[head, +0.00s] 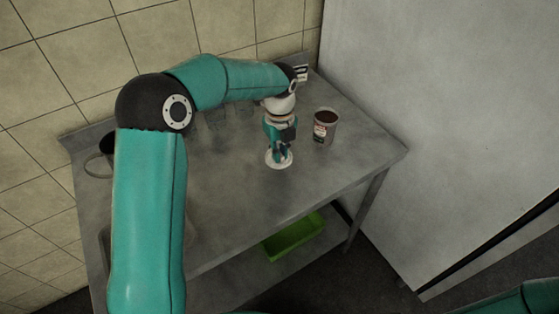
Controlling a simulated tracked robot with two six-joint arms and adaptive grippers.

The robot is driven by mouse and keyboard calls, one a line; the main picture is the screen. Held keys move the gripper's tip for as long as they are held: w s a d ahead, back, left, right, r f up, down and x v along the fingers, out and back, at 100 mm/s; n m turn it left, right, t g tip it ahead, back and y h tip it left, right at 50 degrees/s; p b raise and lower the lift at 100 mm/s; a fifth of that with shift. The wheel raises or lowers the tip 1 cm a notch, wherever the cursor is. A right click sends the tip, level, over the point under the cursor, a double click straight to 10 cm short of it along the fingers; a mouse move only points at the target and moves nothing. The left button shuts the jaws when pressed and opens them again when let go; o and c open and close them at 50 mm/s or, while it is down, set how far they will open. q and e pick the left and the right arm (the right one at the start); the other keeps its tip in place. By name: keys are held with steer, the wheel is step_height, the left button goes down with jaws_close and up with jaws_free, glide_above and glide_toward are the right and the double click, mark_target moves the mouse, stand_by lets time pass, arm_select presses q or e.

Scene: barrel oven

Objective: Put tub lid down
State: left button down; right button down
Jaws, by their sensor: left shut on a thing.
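The tub lid (284,163), a small white disc, is under my left gripper (279,152) in the head view, over the middle right of the metal table (225,215). My left gripper points down and is shut on the lid. I cannot tell whether the lid touches the tabletop. An open tub (326,127) with dark contents and a label stands upright on the table, to the right of the gripper and apart from it. My right gripper is not in view; only a bit of teal arm shows at the bottom right.
A green crate (293,237) sits on the lower shelf. A dark pot or mug (101,163) at the left is partly hidden by my arm. Faint glasses stand near the wall. A tall pale cabinet (450,120) is on the right. The table's front right is clear.

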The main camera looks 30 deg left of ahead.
arm_select(q)
step_height(320, 180, down, 3)
steer(key=shift+f, duration=0.55)
steer(key=shift+f, duration=0.1)
steer(key=c, duration=1.2)
jaws_free()
step_height(320, 180, up, 12)
steer(key=shift+r, duration=0.15)
steer(key=shift+r, duration=0.1)
